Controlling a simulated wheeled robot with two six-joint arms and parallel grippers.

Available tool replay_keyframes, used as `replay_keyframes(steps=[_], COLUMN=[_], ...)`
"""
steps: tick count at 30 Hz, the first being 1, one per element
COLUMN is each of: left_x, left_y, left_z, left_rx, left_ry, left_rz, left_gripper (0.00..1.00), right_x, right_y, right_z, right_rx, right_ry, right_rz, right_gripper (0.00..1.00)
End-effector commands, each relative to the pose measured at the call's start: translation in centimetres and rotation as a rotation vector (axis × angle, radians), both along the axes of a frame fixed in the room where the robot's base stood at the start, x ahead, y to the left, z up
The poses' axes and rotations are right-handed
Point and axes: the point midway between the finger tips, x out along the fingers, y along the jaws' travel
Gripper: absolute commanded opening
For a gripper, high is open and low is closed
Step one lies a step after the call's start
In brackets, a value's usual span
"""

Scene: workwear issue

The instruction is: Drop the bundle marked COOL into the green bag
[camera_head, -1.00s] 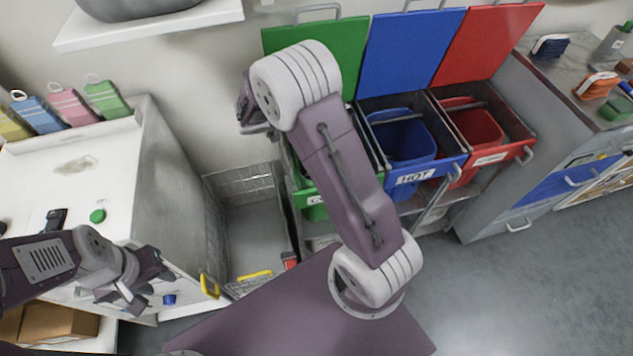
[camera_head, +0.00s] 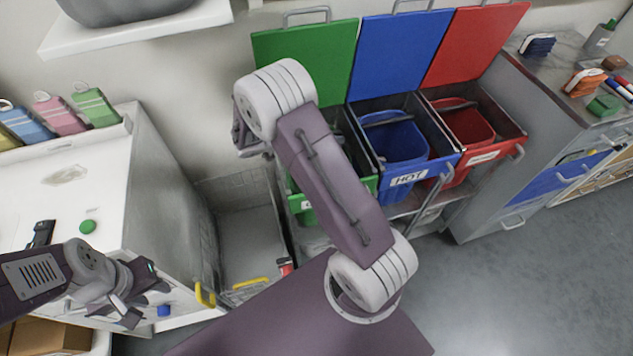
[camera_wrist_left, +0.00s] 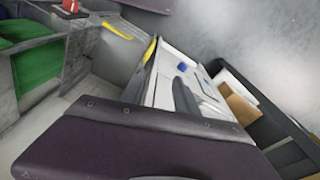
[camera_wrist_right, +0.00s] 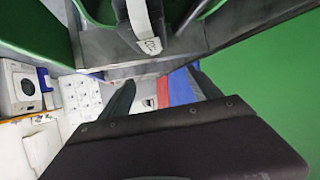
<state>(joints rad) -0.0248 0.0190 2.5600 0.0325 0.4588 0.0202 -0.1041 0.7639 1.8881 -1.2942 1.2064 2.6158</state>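The green bag (camera_head: 307,210) shows partly behind my right arm, in the bin under the raised green lid (camera_head: 310,60). A large green surface also fills the top left of the right wrist view (camera_wrist_right: 40,25). A dark bundle with a pale band (camera_wrist_right: 140,20) shows there, apparently by the bag; its small lettering is unreadable. My right gripper (camera_head: 242,132) is at the left of the green bin, and its fingers are mostly hidden. Whether it touches the bundle is unclear. My left gripper (camera_head: 138,292) is beside the white cabinet at the lower left, with no bundle visible in it.
The blue bin marked HOT (camera_head: 403,140) and a red bin (camera_head: 468,130) stand to the right. A right counter holds a dark blue bundle (camera_head: 537,44) and an orange bundle (camera_head: 584,82). The white cabinet (camera_head: 150,190) stands left; grey floor is clear at lower right.

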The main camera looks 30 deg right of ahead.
Motion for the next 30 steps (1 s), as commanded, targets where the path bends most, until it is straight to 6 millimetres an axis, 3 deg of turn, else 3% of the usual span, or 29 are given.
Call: replay_keyframes(steps=[10, 21, 30], left_x=[0.0, 0.0, 0.0], left_y=[0.0, 0.0, 0.0], left_z=[0.0, -0.2, -0.2], left_rx=[0.000, 0.000, 0.000], left_ry=[0.000, 0.000, 0.000], left_rz=[0.000, 0.000, 0.000], left_gripper=[0.36, 0.36, 0.36], right_x=[0.0, -0.2, -0.3], right_y=[0.4, 7.0, 8.2], right_z=[0.2, 3.3, 3.9], right_rx=[0.001, 0.001, 0.000], right_ry=[-0.001, -0.001, 0.000], right_rz=[0.002, 0.003, -0.001], right_gripper=[0.74, 0.74, 0.74])
